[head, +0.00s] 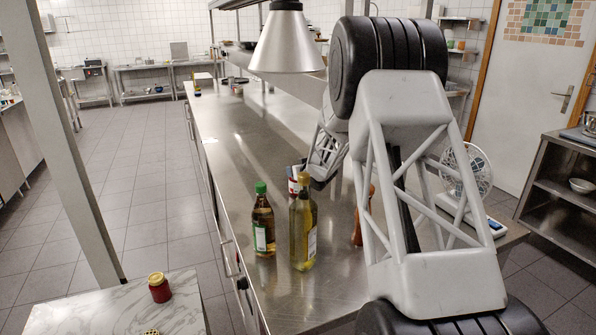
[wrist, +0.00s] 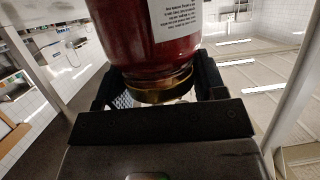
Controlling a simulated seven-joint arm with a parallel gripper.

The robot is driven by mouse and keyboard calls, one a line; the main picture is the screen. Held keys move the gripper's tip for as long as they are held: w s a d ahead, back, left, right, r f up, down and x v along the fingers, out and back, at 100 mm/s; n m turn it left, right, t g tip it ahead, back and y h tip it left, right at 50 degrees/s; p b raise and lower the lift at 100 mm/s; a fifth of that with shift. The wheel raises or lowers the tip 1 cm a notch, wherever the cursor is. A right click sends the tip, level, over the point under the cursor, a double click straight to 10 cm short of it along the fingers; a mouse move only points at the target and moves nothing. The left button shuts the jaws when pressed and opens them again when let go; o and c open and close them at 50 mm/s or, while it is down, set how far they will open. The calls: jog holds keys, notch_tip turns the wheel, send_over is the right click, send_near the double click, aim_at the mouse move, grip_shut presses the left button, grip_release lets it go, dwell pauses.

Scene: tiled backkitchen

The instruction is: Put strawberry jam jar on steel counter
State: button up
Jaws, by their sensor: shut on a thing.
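My gripper (wrist: 160,88) is shut on a jar of dark red contents (wrist: 145,40), which looks like the strawberry jam jar. It has a white printed label and a gold lid, and the fingers sit at either side near the lid. In the head view my gripper (head: 308,180) is over the steel counter (head: 236,150), behind two bottles. A red and white thing (head: 293,186) shows beside it there, partly hidden by the bottles; it appears to be the held jar. I cannot tell whether the jar touches the counter.
A green-capped bottle (head: 263,225) and a yellow oil bottle (head: 302,235) stand in front of my gripper. A brown wooden mill (head: 358,228) is to their right. A lamp (head: 287,45) hangs above the counter, whose left stretch is clear.

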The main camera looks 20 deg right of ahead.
dwell(0.3)
jog(key=o, duration=1.7)
jog(key=shift+s+r, duration=0.15)
jog(key=shift+s, duration=0.05)
jog(key=v, duration=1.1)
jog(key=shift+s, duration=0.25)
jog(key=shift+r, duration=0.1)
